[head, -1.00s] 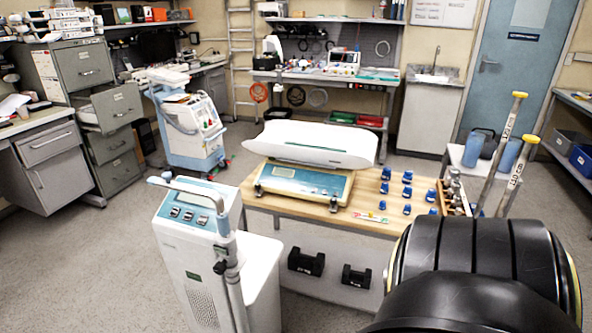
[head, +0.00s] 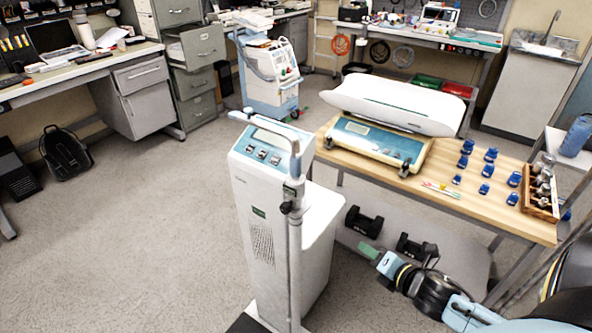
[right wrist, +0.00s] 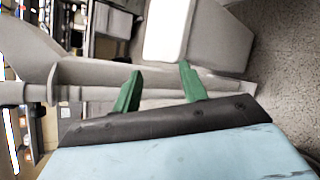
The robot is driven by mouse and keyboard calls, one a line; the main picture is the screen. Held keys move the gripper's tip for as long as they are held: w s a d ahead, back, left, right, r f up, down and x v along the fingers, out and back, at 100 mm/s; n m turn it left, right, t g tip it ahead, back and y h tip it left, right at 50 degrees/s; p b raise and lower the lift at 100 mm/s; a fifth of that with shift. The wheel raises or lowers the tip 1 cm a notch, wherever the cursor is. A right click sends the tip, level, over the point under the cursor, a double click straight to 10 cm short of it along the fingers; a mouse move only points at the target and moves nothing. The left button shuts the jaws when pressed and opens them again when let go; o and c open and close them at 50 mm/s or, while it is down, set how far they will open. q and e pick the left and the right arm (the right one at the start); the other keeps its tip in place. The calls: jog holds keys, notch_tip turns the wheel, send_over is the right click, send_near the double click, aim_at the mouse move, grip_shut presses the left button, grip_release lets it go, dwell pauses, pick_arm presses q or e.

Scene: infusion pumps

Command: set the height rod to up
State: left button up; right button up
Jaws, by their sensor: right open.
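The height rod (head: 295,250) is a grey upright tube on the front right of a white column scale (head: 262,205). A black knob (head: 286,207) sits partway up it. At its top a pale blue-and-white arm (head: 265,123) lies across the blue panel, slanting up to the left. My right gripper (head: 370,252), with green fingertips, is to the right of the rod, apart from it. In the right wrist view its green fingers (right wrist: 160,86) are spread with nothing held. A grey bar lies behind them; I cannot tell whether it is the rod. My left gripper is out of view.
A wooden table (head: 400,180) stands right of the column, with a baby scale (head: 390,105), several blue weights (head: 485,170) and a wooden crate (head: 541,212). Black blocks (head: 363,225) lie on its lower shelf. The floor (head: 150,240) left of the column is clear.

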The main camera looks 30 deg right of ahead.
jog(key=w+a+r+n+t+y, duration=0.1)
jog(key=a+r+n, duration=0.1)
jog(key=r+n, duration=0.35)
jog(key=w+a+r+n+t+y, duration=0.1)
jog(key=w+a+r+n+t, duration=0.1)
jog(key=r, duration=0.6)
jog(key=n+t+y, duration=0.1)
jog(key=n+y, duration=0.3)
jog(key=n, duration=0.3)
send_near(300, 167)
jog(key=shift+t+h, duration=0.3)
jog(key=shift+f+x, duration=0.1)
jog(key=shift+x, duration=2.7)
jog(key=shift+f+x, duration=0.15)
jog(key=shift+x, duration=2.65)
jog(key=shift+a, duration=0.15)
jog(key=shift+c, duration=0.4)
grip_shut()
